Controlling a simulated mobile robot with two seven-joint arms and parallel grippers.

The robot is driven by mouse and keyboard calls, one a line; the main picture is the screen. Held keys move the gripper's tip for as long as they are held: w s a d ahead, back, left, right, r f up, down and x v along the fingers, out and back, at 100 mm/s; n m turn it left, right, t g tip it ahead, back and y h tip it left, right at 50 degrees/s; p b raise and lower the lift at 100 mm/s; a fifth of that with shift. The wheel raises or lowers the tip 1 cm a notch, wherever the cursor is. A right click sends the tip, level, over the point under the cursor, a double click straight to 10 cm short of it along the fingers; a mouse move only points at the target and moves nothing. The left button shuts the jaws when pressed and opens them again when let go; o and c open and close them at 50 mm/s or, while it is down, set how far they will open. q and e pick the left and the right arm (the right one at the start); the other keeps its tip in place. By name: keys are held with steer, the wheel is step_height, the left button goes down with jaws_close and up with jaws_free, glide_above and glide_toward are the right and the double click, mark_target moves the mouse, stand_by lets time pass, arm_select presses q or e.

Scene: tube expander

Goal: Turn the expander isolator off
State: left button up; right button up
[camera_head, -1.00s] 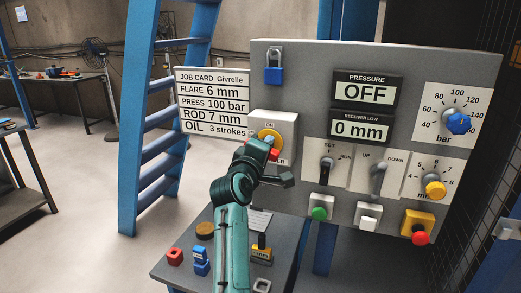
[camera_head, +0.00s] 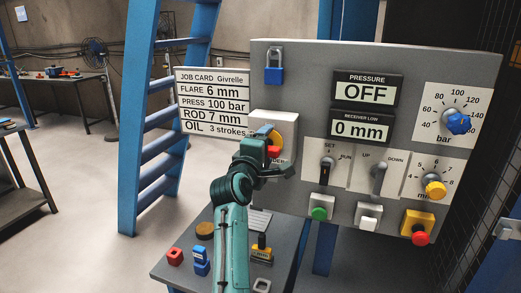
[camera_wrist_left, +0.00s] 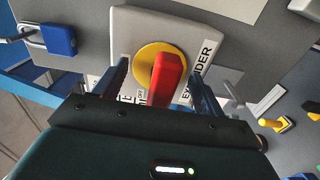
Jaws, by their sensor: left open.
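The expander isolator (camera_head: 287,128) is a pale box with a yellow disc (camera_head: 276,137) and a red handle (camera_head: 274,151), on the left of the grey panel. My left gripper (camera_head: 272,152) is in front of it and partly hides it. In the left wrist view the gripper (camera_wrist_left: 159,72) is open, with one finger on each side of the red handle (camera_wrist_left: 168,75). I cannot tell whether a finger touches it. The yellow disc shows behind the handle, and part of the lettering is hidden. The pressure display (camera_head: 366,92) reads OFF. My right gripper is not in view.
A blue padlock (camera_head: 274,75) hangs above the isolator. Switches, buttons and knobs fill the panel to the right, including a black-handled switch (camera_head: 325,171). A small table (camera_head: 178,241) with loose parts stands below. A blue ladder (camera_head: 140,130) stands at left.

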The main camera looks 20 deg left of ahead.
arm_select(q)
steer(key=o, duration=0.6)
steer(key=shift+s, duration=0.1)
